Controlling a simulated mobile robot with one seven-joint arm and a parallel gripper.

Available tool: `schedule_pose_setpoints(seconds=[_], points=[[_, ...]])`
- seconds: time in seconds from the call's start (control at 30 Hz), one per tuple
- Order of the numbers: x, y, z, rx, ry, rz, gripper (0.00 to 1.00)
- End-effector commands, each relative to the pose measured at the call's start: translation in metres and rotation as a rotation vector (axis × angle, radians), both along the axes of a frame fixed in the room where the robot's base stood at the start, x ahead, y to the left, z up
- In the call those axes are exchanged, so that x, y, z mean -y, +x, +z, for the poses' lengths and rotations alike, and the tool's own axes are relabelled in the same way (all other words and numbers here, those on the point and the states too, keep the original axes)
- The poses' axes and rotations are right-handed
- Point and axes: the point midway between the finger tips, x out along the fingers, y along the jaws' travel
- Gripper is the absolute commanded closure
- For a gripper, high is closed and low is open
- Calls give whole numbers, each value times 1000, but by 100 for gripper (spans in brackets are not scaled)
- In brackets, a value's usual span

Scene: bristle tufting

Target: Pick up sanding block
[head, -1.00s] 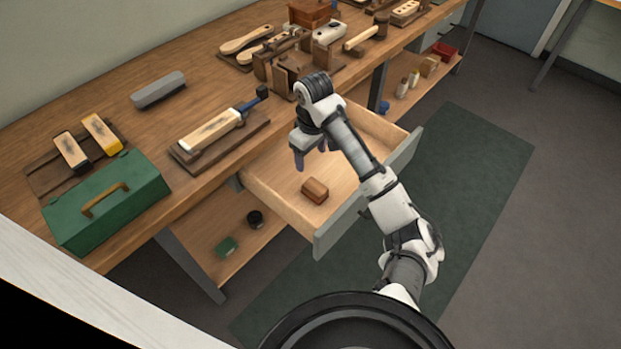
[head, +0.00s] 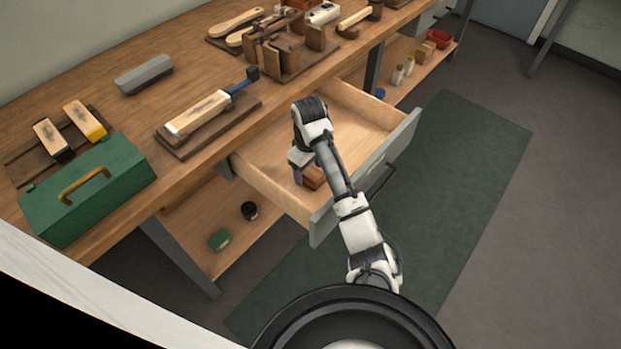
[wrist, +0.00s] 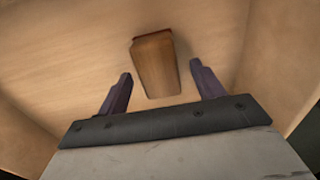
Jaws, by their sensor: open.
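The sanding block is a small brown wooden block (head: 314,178) lying on the floor of the open drawer (head: 349,117). In the head view my gripper (head: 300,177) is low in the drawer, at the block's left, and its arm partly hides the block. In the wrist view my gripper (wrist: 160,88) is open, with its two dark fingers apart. The block (wrist: 156,64) shows between and just beyond the fingertips, with a gap on both sides. I cannot tell whether the fingertips are level with it.
The drawer's grey front (head: 365,180) and wooden side walls surround the gripper. The workbench top (head: 110,105) is above and to the left, with a green toolbox (head: 90,190) and a brush on a board (head: 205,122). The rest of the drawer floor is clear.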

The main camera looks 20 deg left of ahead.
Motion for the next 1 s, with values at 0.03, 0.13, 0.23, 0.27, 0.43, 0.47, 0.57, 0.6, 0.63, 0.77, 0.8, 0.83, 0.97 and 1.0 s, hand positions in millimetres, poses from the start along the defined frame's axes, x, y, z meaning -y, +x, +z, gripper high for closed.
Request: schedule_pose_setpoints(seconds=[0.03, 0.13, 0.23, 0.27, 0.43, 0.47, 0.57, 0.6, 0.63, 0.77, 0.8, 0.83, 0.97, 1.0], points=[[1, 0, -4, 0, -1, -2, 33], [1, 1, -8, 1, 0, -2, 33], [1, 1, -8, 2, 0, -2, 33], [1, 1, -8, 2, 0, -2, 33], [1, 1, -8, 2, 0, -2, 46], [1, 1, -8, 2, 0, -2, 50], [1, 1, -8, 2, 0, -2, 63], [1, 0, -8, 2, 0, -1, 68], [1, 0, -8, 2, 0, -1, 72], [1, 1, -8, 2, 0, -1, 82], [1, 1, -8, 2, 0, -1, 82], [1, 1, -8, 2, 0, -1, 82], [1, 1, -7, 2, 0, -1, 82], [0, 1, -6, 2, 0, -1, 82]])
